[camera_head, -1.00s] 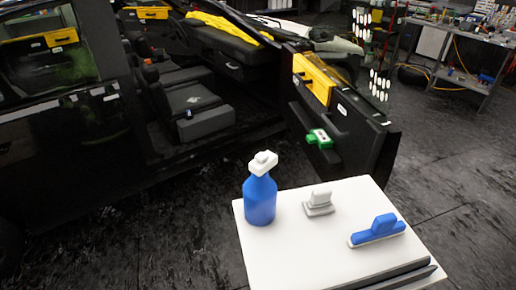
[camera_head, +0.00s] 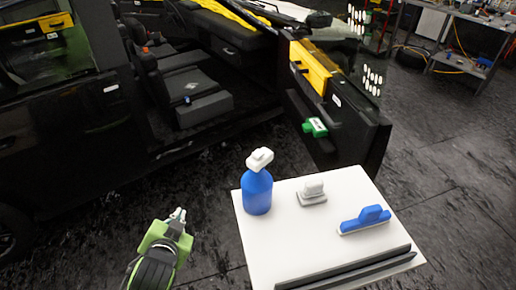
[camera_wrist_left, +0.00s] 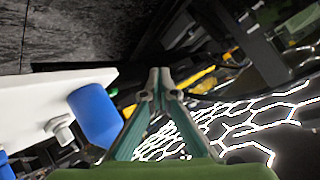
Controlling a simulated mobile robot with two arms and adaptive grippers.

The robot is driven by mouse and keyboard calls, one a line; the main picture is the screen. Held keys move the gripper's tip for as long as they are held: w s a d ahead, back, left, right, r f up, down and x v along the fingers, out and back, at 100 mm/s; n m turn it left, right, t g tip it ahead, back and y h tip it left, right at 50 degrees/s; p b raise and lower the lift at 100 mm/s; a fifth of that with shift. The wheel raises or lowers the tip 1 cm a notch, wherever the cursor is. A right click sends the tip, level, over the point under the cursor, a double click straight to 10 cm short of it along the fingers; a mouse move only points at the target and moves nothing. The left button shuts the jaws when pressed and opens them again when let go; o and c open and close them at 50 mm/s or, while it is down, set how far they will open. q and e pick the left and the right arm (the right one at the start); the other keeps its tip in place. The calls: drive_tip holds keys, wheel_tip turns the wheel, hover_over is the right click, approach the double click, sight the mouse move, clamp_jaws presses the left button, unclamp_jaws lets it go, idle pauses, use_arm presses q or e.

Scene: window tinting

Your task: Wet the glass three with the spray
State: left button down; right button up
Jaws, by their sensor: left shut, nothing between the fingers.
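The blue spray bottle with a white head (camera_head: 257,192) stands upright on the white table (camera_head: 262,245), near its left back corner. In the left wrist view a blue rounded body, seemingly the bottle (camera_wrist_left: 96,115), is left of the fingers. My left gripper (camera_head: 179,214) is shut and empty, to the left of the table and apart from the bottle. Its fingertips (camera_wrist_left: 160,75) meet in the left wrist view. A dark car window (camera_head: 38,42) shows at upper left; I cannot tell which pane is glass three. My right gripper is not in view.
A grey-white block tool (camera_head: 312,193), a blue squeegee-like tool (camera_head: 366,219) and dark strips (camera_head: 345,270) lie on the table. The open car door (camera_head: 335,115) stands just behind it. A cluttered workbench (camera_head: 465,50) is at back right. Floor between car and table is clear.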

use_arm(q)
drive_tip(key=w+d+r+m+t+h+p, duration=0.1)
drive_tip(key=w+d+r+m+t+h, duration=0.25)
drive_tip(key=r, duration=1.05)
drive_tip(key=w+d+r+m+t, duration=0.35)
drive_tip(key=w+r+t, duration=0.2)
drive_tip(key=r, duration=0.85)
drive_tip(key=s+d+r+m+t+h, duration=0.2)
drive_tip(key=d+r+m+h, duration=0.55)
drive_tip(key=r+m, duration=0.2)
drive_tip(key=s+d+r+m+g+h, duration=0.25)
drive_tip(key=d+m+g+h, duration=0.4)
drive_tip(key=m, duration=0.45)
drive_tip(key=s+d+r+m+g+h, duration=0.1)
drive_tip(key=s+d+m+g+h, duration=0.2)
drive_tip(key=d+m+g+h, duration=0.5)
drive_tip(key=d+f+m+g+y, duration=0.35)
drive_tip(key=f+m+y, duration=0.4)
drive_tip(key=m, duration=0.35)
drive_tip(key=w+a+f+m+t+y, duration=0.1)
drive_tip(key=w+a+f+m+y, duration=0.1)
drive_tip(key=w+a+f+y, duration=0.6)
drive_tip(key=w+a+y, duration=0.1)
drive_tip(key=w+a, duration=0.1)
drive_tip(key=a, duration=0.1)
drive_tip(key=shift+w+a+f+t+y, duration=0.15)
drive_tip(key=shift+a+f+t+y, duration=0.15)
drive_tip(key=shift+a+y, duration=0.1)
drive_tip(key=shift+m, duration=0.25)
